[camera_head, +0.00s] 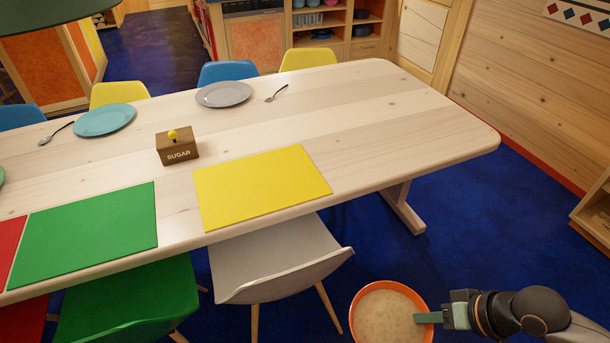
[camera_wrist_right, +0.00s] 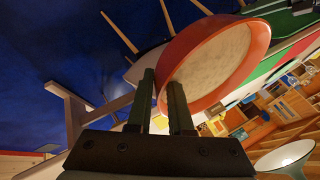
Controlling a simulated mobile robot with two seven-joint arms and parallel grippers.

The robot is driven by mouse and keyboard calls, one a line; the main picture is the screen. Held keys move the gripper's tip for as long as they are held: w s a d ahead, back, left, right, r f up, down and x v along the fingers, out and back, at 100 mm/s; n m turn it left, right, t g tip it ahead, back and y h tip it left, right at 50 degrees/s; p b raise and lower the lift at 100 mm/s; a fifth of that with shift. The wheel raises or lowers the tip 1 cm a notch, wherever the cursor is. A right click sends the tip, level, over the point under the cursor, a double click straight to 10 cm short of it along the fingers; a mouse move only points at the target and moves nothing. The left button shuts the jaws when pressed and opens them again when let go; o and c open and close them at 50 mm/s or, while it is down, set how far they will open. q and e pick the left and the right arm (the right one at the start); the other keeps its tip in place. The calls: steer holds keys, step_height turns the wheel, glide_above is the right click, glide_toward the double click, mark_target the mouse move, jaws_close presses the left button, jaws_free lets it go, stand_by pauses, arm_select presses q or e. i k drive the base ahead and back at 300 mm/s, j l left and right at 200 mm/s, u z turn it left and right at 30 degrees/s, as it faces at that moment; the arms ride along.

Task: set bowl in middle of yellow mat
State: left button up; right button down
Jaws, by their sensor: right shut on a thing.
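The bowl (camera_head: 389,312) is orange with pale grainy contents, at the bottom right of the head view. My right gripper (camera_head: 432,318) is shut on its rim and holds it out over the blue floor, in front of the table. In the right wrist view the bowl (camera_wrist_right: 215,62) shows with its rim between the two fingers of the right gripper (camera_wrist_right: 162,100). The yellow mat (camera_head: 262,186) lies flat and empty at the table's near edge, up and left of the bowl. My left gripper is not in view.
A brown sugar box (camera_head: 177,148) with a yellow knob stands behind the mat's left corner. A green mat (camera_head: 88,233) lies left of the yellow one. A grey chair (camera_head: 281,260) stands at the table's near edge. The right part of the table (camera_head: 400,130) is bare.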

mark_target(259, 181)
steer(key=i+l+u, duration=0.1)
steer(key=u, duration=0.25)
steer(key=l+u, duration=0.15)
steer(key=u, duration=0.15)
steer(key=i+l+u, duration=0.1)
steer(key=u, duration=0.25)
steer(key=i+l+u, duration=0.15)
steer(key=l+u, duration=0.3)
steer(key=i+l+u, duration=0.1)
steer(key=l+u, duration=0.15)
steer(key=u, duration=0.2)
